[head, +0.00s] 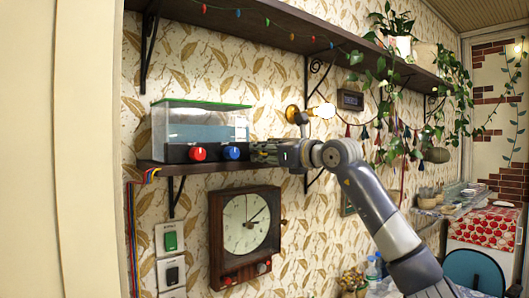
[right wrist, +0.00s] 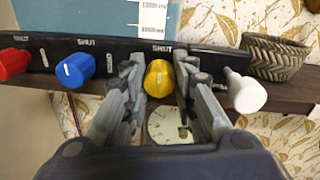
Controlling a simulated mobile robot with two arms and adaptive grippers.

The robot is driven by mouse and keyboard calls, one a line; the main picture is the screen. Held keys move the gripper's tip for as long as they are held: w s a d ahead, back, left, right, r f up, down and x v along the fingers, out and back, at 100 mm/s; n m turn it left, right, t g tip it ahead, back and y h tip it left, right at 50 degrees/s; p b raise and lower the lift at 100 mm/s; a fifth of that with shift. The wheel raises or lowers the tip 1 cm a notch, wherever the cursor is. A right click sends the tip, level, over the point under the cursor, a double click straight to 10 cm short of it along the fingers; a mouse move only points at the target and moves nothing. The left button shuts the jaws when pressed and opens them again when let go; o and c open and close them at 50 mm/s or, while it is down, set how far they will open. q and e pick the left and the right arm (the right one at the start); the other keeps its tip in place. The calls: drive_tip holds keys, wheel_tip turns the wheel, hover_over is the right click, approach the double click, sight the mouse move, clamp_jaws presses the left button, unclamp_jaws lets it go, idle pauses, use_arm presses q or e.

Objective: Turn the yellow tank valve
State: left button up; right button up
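The yellow valve (right wrist: 159,78) sits on the black front strip of the tank (head: 200,128), a clear box with a green lid and bluish water. In the right wrist view the valve is between the two fingers of my right gripper (right wrist: 160,72). The fingers stand apart on either side of it, with a narrow gap at the right; contact on the left is hard to tell. My left gripper is not in view.
A red valve (head: 197,153) and a blue valve (head: 232,152) are left of the yellow one. A white valve (right wrist: 245,92) and a woven basket (right wrist: 274,57) are to its right. The tank stands on a dark shelf (head: 150,166); a clock (head: 244,226) hangs below.

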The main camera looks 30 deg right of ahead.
drive_tip(key=shift+m, duration=0.4)
drive_tip(key=m+b, duration=0.3)
drive_tip(key=m, duration=0.5)
drive_tip(key=m+h+b, duration=0.1)
drive_tip(key=m+b, duration=0.2)
drive_tip(key=m, duration=0.6)
drive_tip(key=shift+t, duration=0.4)
drive_tip(key=shift+r+m, duration=0.1)
drive_tip(key=shift+m, duration=0.4)
drive_tip(key=o, duration=0.8)
drive_tip(key=shift+o, duration=1.3)
drive_tip(key=shift+d, duration=0.1)
drive_tip(key=shift+f, duration=0.2)
